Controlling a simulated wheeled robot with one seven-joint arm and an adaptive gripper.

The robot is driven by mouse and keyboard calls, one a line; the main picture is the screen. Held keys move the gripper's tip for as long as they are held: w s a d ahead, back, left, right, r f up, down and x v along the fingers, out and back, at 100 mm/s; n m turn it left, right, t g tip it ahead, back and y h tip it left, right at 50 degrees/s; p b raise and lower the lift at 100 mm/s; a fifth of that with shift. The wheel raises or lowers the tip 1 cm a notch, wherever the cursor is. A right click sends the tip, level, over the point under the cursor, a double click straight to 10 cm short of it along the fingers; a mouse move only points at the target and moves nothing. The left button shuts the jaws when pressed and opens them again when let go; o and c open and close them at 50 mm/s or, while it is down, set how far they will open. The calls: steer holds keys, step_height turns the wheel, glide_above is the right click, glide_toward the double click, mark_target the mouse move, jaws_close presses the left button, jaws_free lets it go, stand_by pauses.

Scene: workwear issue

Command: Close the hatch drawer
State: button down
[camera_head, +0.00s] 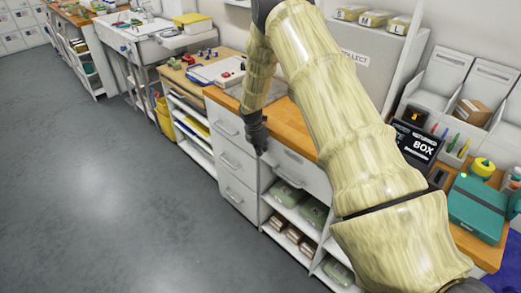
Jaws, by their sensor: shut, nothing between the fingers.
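My gripper (261,150) is dark and points down in front of the wooden counter (290,122). It is shut and empty. Just right of it, a pale grey drawer front (304,173) with a handle sits under the counter top, above open shelves. I cannot tell whether this is the hatch drawer, or whether it stands a little open. My forearm covers its right side and much of the counter. Left of my gripper is a column of grey drawers with bar handles, among them a middle drawer (238,163); these look flush. I cannot tell whether my gripper touches any front.
Open shelves (290,209) below hold green and brown packs. On the right stand a black sign box (415,141), a teal case (478,207) and grey bins (440,75). A grey hatch-like panel (358,75) rises behind the counter. The grey floor (110,190) at left is clear.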

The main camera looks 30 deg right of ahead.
steer(key=shift+d+r, duration=0.15)
steer(key=shift+d, duration=0.1)
steer(key=s+a+r+b, duration=0.1)
steer(key=a+r, duration=0.5)
steer(key=r, duration=0.3)
steer(key=shift+s+a+r+b, duration=0.2)
steer(key=shift+s+a+b, duration=0.05)
steer(key=shift+a+b, duration=0.1)
steer(key=shift+f, duration=0.1)
steer(key=s+a+f+m+y, duration=0.1)
steer(key=s+a+f+m, duration=0.4)
steer(key=s+f, duration=0.55)
steer(key=s+a+f+m+y, duration=0.2)
steer(key=s+a+f+m, duration=0.2)
steer(key=s+a+f, duration=0.5)
steer(key=s+a+f+m, duration=0.1)
steer(key=s+f+m, duration=0.2)
steer(key=s, duration=1.2)
steer(key=s+a+f+m, duration=0.2)
steer(key=s+m, duration=0.7)
steer(key=s, duration=0.6)
steer(key=shift+f+g, duration=0.3)
steer(key=shift+f, duration=0.4)
